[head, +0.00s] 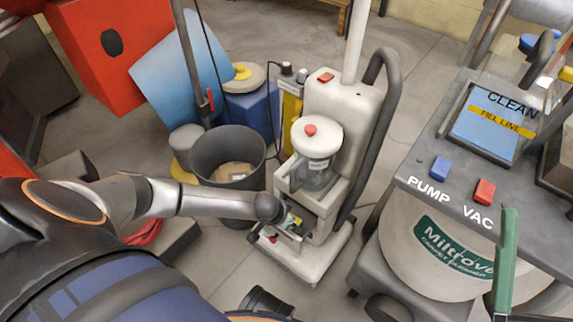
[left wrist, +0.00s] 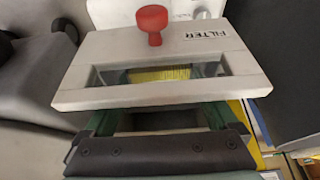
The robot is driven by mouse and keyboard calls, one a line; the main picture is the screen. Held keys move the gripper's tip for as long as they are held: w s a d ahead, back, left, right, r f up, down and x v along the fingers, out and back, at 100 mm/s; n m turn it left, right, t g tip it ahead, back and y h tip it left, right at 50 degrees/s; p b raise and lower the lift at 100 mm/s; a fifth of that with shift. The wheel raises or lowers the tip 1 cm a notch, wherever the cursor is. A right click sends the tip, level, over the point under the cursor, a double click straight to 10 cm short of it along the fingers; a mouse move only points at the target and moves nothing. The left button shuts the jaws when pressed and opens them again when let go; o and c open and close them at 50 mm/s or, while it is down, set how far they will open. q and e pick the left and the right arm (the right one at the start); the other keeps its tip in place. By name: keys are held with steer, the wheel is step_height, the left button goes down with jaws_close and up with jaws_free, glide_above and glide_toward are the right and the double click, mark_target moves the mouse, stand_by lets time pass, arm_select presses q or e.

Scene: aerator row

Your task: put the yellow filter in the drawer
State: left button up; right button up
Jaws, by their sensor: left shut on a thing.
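The yellow filter (left wrist: 160,74) shows through the window of a pale drawer front with a red knob (left wrist: 150,20) and an upside-down FILTER label. My left gripper (left wrist: 158,118) has green fingers reaching behind that front, shut on the filter. In the head view, my left arm hides most of this gripper, and a bit of yellow shows by the open drawer (head: 297,224) low on the white upright machine (head: 345,105). Whether the filter rests on the drawer floor is hidden. A green finger of my right gripper (head: 505,255) shows at lower right; its jaw gap is unclear.
A dark bin (head: 228,155) stands just left of the machine. A curved dark hose (head: 385,100) runs along its right side. The grey carpet cleaner (head: 440,245) with blue and red switches fills the right. Bare floor lies between the two machines.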

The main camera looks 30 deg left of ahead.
arm_select(q)
steer(key=o, duration=1)
steer(key=shift+f, duration=0.1)
